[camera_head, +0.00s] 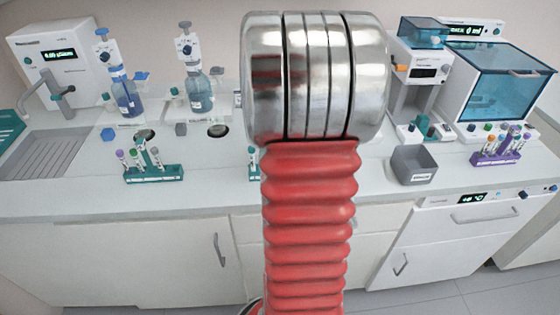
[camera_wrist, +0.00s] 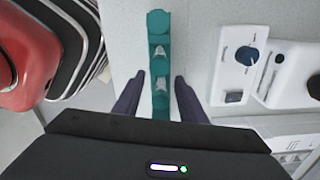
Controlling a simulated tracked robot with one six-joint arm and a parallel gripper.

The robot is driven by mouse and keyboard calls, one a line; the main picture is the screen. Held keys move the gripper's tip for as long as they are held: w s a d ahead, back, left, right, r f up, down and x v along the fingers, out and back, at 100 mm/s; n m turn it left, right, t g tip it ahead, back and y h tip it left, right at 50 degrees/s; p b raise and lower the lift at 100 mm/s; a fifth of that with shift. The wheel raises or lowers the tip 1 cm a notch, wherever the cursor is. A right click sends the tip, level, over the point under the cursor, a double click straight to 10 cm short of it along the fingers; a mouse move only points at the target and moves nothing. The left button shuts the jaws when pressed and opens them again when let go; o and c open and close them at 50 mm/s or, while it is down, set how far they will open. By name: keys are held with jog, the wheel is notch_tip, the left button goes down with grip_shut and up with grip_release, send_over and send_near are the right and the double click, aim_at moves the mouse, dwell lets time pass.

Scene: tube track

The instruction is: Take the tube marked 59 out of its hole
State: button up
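In the wrist view my gripper (camera_wrist: 160,76) is open, with its two dark fingers apart on either side of a narrow teal rack (camera_wrist: 159,24). Two pale tube-like pieces (camera_wrist: 160,53) show in the rack's holes, one of them between the fingertips. No number can be read, so I cannot tell which tube is marked 59. In the head view my red arm hides my gripper and most of this teal rack (camera_head: 253,176). A green rack (camera_head: 155,176) with several tubes stands to the left, and a purple rack (camera_head: 490,160) with several tubes stands to the right.
A grey bin (camera_head: 414,166) stands right of my arm on the white counter (camera_head: 220,178). Bottle dispensers (camera_head: 124,95) stand at the back left. A blue-windowed machine (camera_head: 500,85) is at the back right. In the wrist view, a white device with a knob (camera_wrist: 245,58) stands right of the rack.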

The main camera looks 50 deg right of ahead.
dwell(0.5)
jog(key=c, duration=0.9)
